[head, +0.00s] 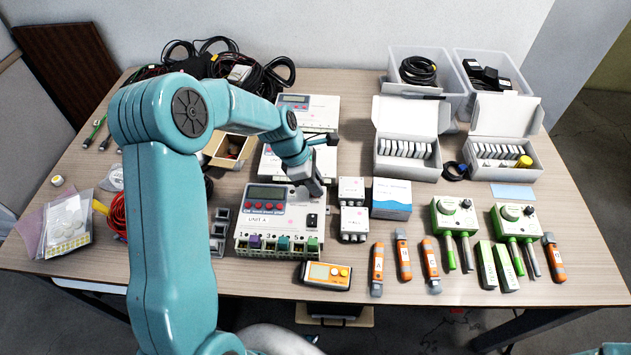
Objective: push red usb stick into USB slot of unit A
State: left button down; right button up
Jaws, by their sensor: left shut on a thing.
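Unit A (262,221) is a white box on the table, with a grey display, red buttons and a row of numbered coloured terminals along its front edge. My left gripper (316,189) points down at the back right part of unit A, above its top face near a dark switch. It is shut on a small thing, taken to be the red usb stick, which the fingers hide. The USB slot cannot be made out, and I cannot tell whether the gripper touches the unit. My right gripper is out of view.
Two more white units (322,104) stand behind unit A, partly covered by my arm. Small grey boxes (353,223) and a blue-white box (391,199) stand close to its right. An orange meter (324,275) lies in front. Black cables (205,57) lie at the back left.

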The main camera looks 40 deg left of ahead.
pick_arm(q)
jog(key=shift+f, duration=0.4)
dwell(0.6)
jog(key=c, duration=0.7)
grip_release()
jog(key=shift+c, duration=0.2)
jog(key=shift+r, duration=0.1)
notch_tip(320, 180, up, 7)
jog(key=p, duration=0.6)
